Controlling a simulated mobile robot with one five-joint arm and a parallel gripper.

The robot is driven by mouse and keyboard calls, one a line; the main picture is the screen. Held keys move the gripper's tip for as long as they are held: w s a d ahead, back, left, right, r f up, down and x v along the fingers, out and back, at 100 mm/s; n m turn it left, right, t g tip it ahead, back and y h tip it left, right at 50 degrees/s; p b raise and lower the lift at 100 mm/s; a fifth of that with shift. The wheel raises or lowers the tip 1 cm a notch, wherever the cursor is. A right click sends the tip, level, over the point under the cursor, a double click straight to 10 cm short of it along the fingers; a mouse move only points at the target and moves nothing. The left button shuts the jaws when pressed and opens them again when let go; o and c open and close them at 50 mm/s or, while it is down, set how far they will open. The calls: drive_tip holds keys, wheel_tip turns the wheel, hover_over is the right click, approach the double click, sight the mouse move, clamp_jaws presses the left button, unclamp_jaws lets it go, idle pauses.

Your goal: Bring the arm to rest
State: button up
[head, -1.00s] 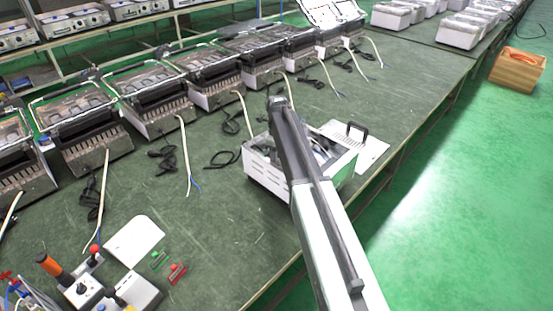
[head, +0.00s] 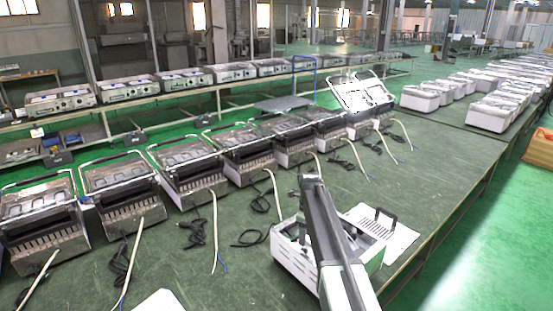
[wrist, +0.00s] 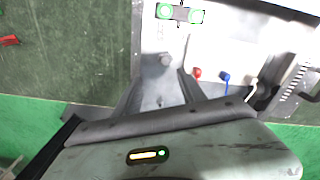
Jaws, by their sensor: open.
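My arm (head: 338,240) reaches out over an open white appliance casing (head: 295,262) on the green worktable (head: 190,270). In the head view the arm hides my gripper and part of the casing. In the wrist view my gripper (wrist: 162,88) is open, with its two fingers apart and nothing visible between them. It is above the casing (wrist: 225,45), whose inside shows red (wrist: 196,73) and blue (wrist: 225,77) connectors. How high the fingers are above it I cannot tell.
A row of grey appliances (head: 190,170) with loose cables stands along the table's left side. White housings (head: 490,112) stand on a table farther back. Green floor (head: 480,250) is open at the right.

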drive_tip(key=shift+n, duration=0.8)
drive_tip(key=s, duration=0.8)
drive_tip(key=shift+s+d, duration=0.1)
drive_tip(key=shift+s, duration=0.15)
drive_tip(key=s+n, duration=1.7)
drive_tip(key=n, duration=0.6)
drive_tip(key=shift+s, duration=0.4)
